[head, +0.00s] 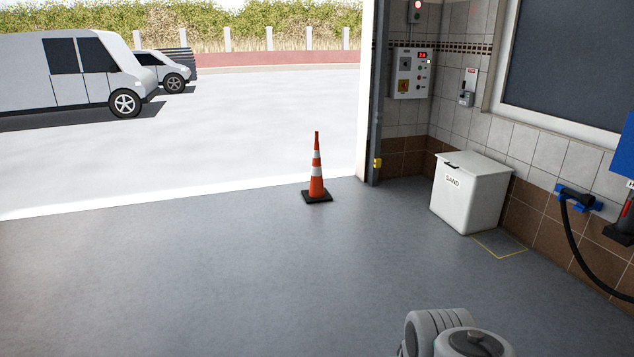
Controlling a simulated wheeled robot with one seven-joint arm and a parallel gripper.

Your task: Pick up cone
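One orange traffic cone (317,185) with white bands and a dark square base stands upright on the grey floor. It is in the middle of the head view, just inside the open doorway. Nothing touches it or covers it. Part of my own arm shows at the bottom right edge, well apart from the cone. My gripper is not in view.
The grey floor (215,275) is clear up to the cone. A white sand box (470,192) stands right of it against the tiled wall. A door post (376,95) rises between them. A black hose (573,235) hangs at the right. Vehicles (75,72) stand outside.

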